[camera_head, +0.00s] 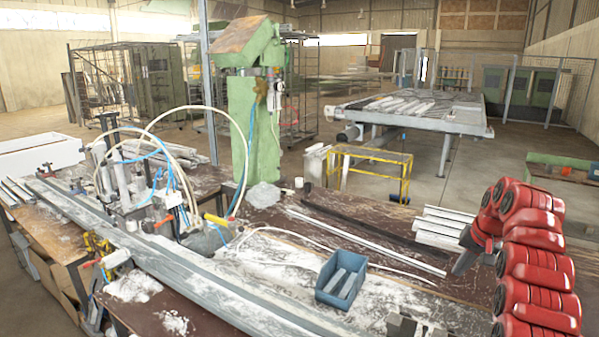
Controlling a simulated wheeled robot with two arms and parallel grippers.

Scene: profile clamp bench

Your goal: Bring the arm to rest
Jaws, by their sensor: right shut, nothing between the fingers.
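My right arm is red and rises from the lower right corner, bending over at its top. Its dark grey gripper (462,264) points down and to the left over the right end of the bench. The gripper is shut, with nothing held. It appears beside a stack of pale metal profiles (438,229); I cannot tell whether it touches them. My left arm and gripper are not in view.
A blue bin (341,279) with short profile pieces stands on the dusty bench (285,262). Grey blocks (408,326) sit at the front edge. Long rails (190,268) and a clamp machine (140,190) fill the left. A green column (252,130) stands behind.

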